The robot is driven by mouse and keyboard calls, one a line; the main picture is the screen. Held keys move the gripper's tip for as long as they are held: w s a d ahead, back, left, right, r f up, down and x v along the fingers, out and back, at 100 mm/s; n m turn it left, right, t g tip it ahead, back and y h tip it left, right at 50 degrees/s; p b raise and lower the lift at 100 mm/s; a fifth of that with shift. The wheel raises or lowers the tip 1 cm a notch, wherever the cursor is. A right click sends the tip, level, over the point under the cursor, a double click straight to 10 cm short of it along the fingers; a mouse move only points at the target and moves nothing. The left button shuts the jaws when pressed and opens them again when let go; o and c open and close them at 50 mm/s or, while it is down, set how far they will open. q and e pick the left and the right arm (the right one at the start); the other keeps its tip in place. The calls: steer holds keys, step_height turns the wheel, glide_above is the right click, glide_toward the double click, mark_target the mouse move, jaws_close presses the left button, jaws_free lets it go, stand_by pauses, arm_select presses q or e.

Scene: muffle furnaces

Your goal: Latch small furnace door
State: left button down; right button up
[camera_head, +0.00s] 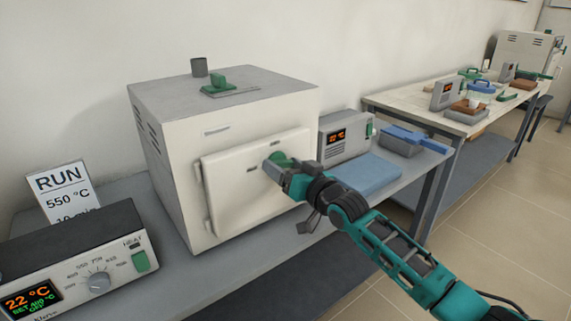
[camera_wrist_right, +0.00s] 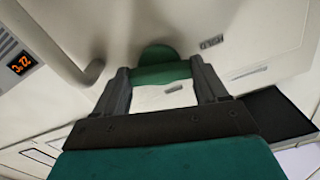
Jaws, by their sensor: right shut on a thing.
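The small furnace (camera_head: 165,150) is a cream box on the grey bench. Its door (camera_head: 240,185) is a pale panel on the front face and looks closed or nearly so; I cannot tell whether it is latched. A green latch handle (camera_head: 281,159) sits at the door's upper right. My right gripper (camera_head: 275,168) is at this handle, its fingers on either side of it. In the right wrist view the green handle (camera_wrist_right: 160,66) shows between the two fingertips (camera_wrist_right: 161,80), and the gripper is shut on it. My left gripper is not in view.
A controller (camera_head: 75,265) with a knob and a RUN card (camera_head: 63,194) stand at the left. A second display box (camera_head: 345,135), a blue pad (camera_head: 368,174) and a blue-topped box (camera_head: 405,140) are right of the furnace. Another bench (camera_head: 400,100) stands farther right.

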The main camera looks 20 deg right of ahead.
steer(key=shift+n+p, duration=0.4)
steer(key=shift+n, duration=1.2)
steer(key=o, duration=1.1)
steer(key=shift+c, duration=0.2)
steer(key=v, duration=1.3)
steer(key=shift+p, duration=0.45)
steer(key=s+a+f+g+h, duration=0.2)
steer(key=s+f+g, duration=0.1)
steer(key=s+f, duration=0.7)
steer(key=s+a+f+m+g+h, duration=0.1)
steer(key=s+a+f+g+h, duration=0.1)
steer(key=s+f, duration=0.9)
step_height(320, 180, down, 3)
steer(key=shift+a+r+m+g, duration=0.2)
steer(key=shift+a+m+g, duration=0.1)
steer(key=shift+a+g, duration=0.35)
